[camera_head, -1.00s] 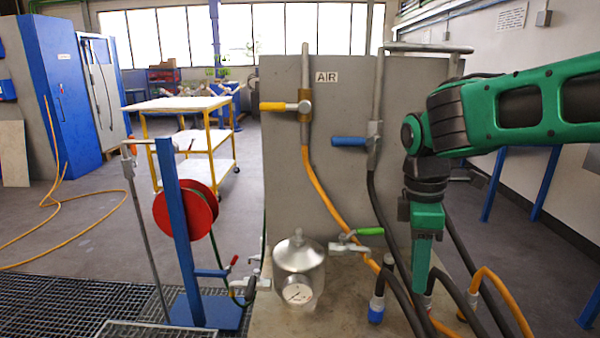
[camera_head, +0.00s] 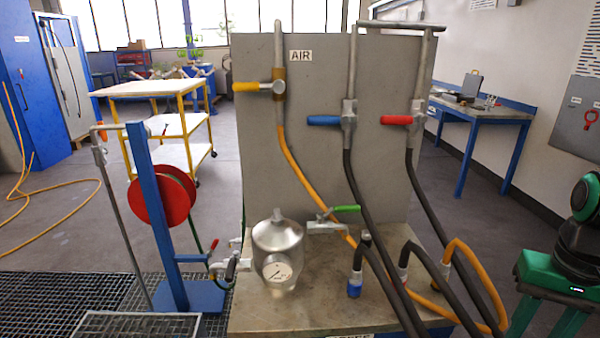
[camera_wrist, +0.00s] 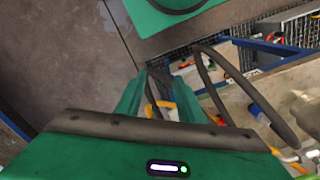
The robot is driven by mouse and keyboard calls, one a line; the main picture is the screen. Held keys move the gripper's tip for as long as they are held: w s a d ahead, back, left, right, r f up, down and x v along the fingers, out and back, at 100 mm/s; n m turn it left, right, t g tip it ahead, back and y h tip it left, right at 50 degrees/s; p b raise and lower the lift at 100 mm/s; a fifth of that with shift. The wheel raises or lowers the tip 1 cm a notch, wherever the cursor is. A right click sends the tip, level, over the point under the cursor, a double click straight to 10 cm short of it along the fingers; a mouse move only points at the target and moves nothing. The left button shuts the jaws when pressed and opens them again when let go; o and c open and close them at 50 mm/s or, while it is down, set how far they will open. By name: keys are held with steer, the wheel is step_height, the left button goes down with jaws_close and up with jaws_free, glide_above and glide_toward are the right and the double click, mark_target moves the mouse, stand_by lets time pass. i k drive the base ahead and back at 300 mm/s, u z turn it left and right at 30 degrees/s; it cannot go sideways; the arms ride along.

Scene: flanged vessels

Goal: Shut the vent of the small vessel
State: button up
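The small vessel (camera_head: 278,240) is a shiny metal pot with a round gauge (camera_head: 278,272), standing upright on the bench. On its right a fitting (camera_head: 326,228) carries a green lever (camera_head: 345,209) pointing right, roughly level. On its left are fittings with a small red lever (camera_head: 214,245) and a black lever (camera_head: 231,266). Which of these is the vent I cannot tell. My gripper (camera_head: 543,322) is at the lower right, well away from the vessel, fingers pointing down. In the wrist view my gripper (camera_wrist: 158,88) has its fingers apart, with nothing held.
A grey panel (camera_head: 268,150) labelled AIR carries yellow (camera_head: 250,87), blue (camera_head: 323,120) and red (camera_head: 396,120) handled valves. Black and orange hoses loop over the bench (camera_head: 300,325) right of the vessel. A blue post with a red reel (camera_head: 160,195) stands left.

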mark_target(351, 208)
steer(key=k, duration=1.2)
steer(key=z, duration=0.55)
steer(key=i, duration=1.6)
steer(key=u, duration=0.55)
